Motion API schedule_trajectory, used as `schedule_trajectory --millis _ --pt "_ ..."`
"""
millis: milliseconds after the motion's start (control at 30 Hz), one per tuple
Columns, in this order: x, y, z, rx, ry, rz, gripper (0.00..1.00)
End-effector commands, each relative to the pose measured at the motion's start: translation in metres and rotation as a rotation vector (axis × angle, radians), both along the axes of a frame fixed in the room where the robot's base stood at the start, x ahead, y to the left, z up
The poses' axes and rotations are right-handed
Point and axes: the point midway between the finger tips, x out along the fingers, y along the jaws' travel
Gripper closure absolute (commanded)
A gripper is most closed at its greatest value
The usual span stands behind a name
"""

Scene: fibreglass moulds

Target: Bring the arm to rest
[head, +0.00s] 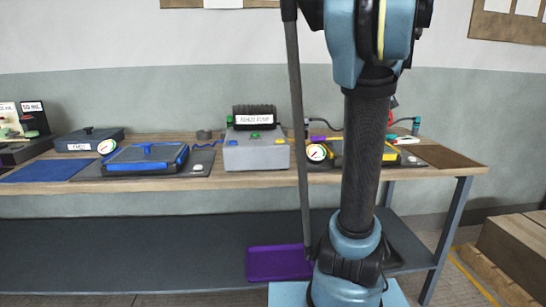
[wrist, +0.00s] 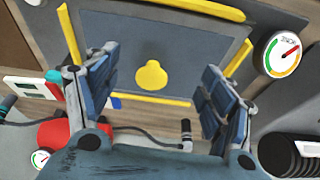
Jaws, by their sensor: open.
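My arm stands upright in the right half of the head view and its gripper does not show there. In the wrist view my gripper (wrist: 160,68) is open, with its two padded fingers spread apart. Between them lies a dark, yellow-edged mould (wrist: 190,45) with a yellow knob (wrist: 151,75). Nothing is held between the fingers. How high the fingers are above the mould I cannot tell. In the head view the yellow-edged mould (head: 388,156) is partly hidden behind my arm.
A round gauge (wrist: 282,54) lies right of the mould in the wrist view. On the bench (head: 460,171) stand a grey pump box (head: 255,152) and a blue-edged mould (head: 147,156). A purple tray (head: 275,263) is on the lower shelf. Wooden boxes (head: 520,250) stand at right.

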Motion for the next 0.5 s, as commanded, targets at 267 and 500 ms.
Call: schedule_trajectory --millis 267,500 --pt "-0.072 0.078 -0.054 0.001 0.042 0.001 0.25" --pt "-0.137 0.125 -0.110 -0.007 0.076 -0.003 0.25"
